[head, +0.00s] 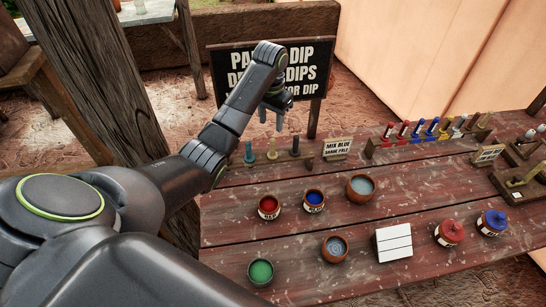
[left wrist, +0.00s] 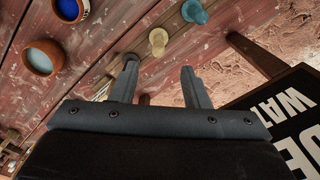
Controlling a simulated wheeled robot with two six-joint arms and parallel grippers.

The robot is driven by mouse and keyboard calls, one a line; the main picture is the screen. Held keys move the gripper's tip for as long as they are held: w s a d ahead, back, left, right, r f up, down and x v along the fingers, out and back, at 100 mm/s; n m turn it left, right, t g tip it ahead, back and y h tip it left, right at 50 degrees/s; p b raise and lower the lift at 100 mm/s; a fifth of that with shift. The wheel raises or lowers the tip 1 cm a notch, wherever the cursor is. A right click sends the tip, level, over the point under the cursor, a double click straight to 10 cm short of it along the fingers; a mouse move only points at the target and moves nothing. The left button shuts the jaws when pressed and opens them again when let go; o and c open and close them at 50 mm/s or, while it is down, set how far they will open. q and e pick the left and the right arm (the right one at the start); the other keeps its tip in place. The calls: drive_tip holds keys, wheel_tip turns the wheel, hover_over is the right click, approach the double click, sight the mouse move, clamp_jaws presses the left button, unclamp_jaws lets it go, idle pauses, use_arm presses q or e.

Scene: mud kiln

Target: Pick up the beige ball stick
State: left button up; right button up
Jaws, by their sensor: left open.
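The beige ball stick (head: 272,150) stands upright at the table's back edge in the head view, between a teal stick (head: 249,153) and a dark stick (head: 295,146). In the left wrist view its pale beige ball top (left wrist: 158,38) shows beyond my fingertips, with the teal stick (left wrist: 194,12) to its right. My left gripper (head: 271,120) is open and empty, fingers pointing down, above and behind the beige stick without touching it. Its two fingers show apart in the left wrist view (left wrist: 160,78). My right gripper is not in view.
Red (head: 269,207), blue (head: 314,200) and green (head: 261,271) paint pots stand on the wooden table (head: 230,235). A "MIX BLUE" card (head: 338,149) is right of the sticks. A black sign (head: 225,75) stands behind, and a wooden post (head: 100,80) rises at left.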

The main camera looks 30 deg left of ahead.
sight(272, 139)
use_arm(q)
wheel_tip(272, 139, down, 4)
drive_tip(key=b, duration=0.2)
drive_tip(key=shift+r+b, duration=0.1)
drive_tip(key=shift+b, duration=0.3)
drive_tip(key=shift+f+b, duration=0.8)
drive_tip(key=shift+b, duration=0.1)
drive_tip(key=shift+w+f+p, duration=0.1)
drive_tip(key=shift+f+p, duration=0.3)
drive_tip(key=shift+f, duration=0.8)
drive_tip(key=shift+f+p, duration=0.3)
drive_tip(key=shift+f, duration=0.05)
drive_tip(key=f, duration=0.3)
drive_tip(key=shift+d+f+p, duration=0.2)
drive_tip(key=shift+f+p, duration=0.05)
drive_tip(key=shift+p, duration=0.15)
drive_tip(key=shift+w+f, duration=0.15)
drive_tip(key=shift+f, duration=0.25)
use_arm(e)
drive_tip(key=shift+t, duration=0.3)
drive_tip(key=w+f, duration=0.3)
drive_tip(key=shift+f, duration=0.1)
